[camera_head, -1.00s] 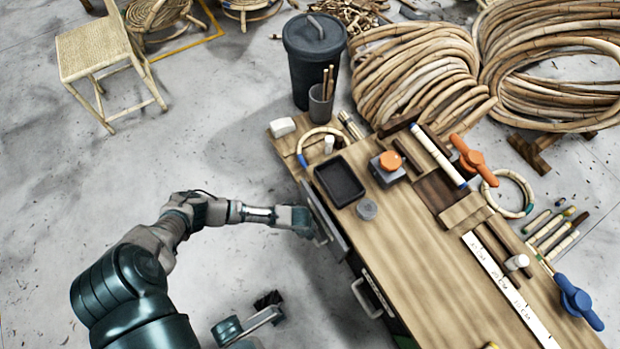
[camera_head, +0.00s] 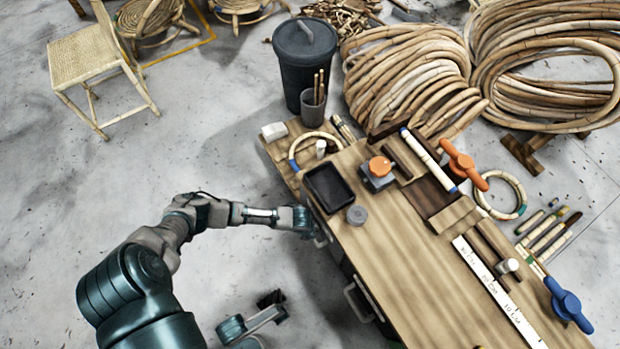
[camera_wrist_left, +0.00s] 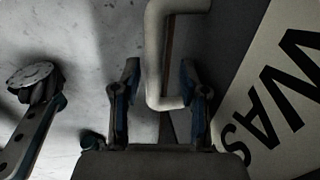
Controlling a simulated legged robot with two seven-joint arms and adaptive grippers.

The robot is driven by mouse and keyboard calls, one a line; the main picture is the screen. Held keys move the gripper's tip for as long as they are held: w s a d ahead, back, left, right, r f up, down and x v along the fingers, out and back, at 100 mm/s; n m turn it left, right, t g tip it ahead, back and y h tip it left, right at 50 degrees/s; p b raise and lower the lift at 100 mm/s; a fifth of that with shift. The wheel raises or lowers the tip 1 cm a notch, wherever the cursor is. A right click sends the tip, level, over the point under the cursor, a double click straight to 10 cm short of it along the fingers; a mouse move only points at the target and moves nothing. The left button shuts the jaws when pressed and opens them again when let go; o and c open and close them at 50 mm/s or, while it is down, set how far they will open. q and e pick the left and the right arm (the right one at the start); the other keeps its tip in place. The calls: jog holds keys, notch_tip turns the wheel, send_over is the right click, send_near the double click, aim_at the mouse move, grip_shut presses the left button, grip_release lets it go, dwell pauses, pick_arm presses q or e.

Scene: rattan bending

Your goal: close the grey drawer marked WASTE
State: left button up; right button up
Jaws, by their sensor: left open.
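The grey drawer (camera_wrist_left: 225,45) shows in the left wrist view, with a white label reading "WAS", cut off by the picture edge. Its pale bar handle (camera_wrist_left: 155,50) lies at the fingers. In the head view its front is mostly hidden beneath the bench top's left edge, with the handle (camera_head: 321,238) just showing. My left gripper (camera_head: 306,222) is against or very near this front; it also shows in the left wrist view (camera_wrist_left: 160,66), fingers apart. The handle overlaps the space between the fingers; I cannot tell whether they touch it. My right gripper is not in view.
The wooden bench (camera_head: 400,260) carries a black tray (camera_head: 328,188), an orange-knobbed block (camera_head: 379,170) and a ruler (camera_head: 495,290). Another handle (camera_head: 358,302) sticks out lower on the bench side. A dark bin (camera_head: 305,65) stands beyond.

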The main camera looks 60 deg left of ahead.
pick_arm(q)
notch_tip(320, 180, up, 12)
jog(key=s, duration=0.2)
jog(key=shift+f, duration=0.25)
jog(key=shift+a, duration=0.1)
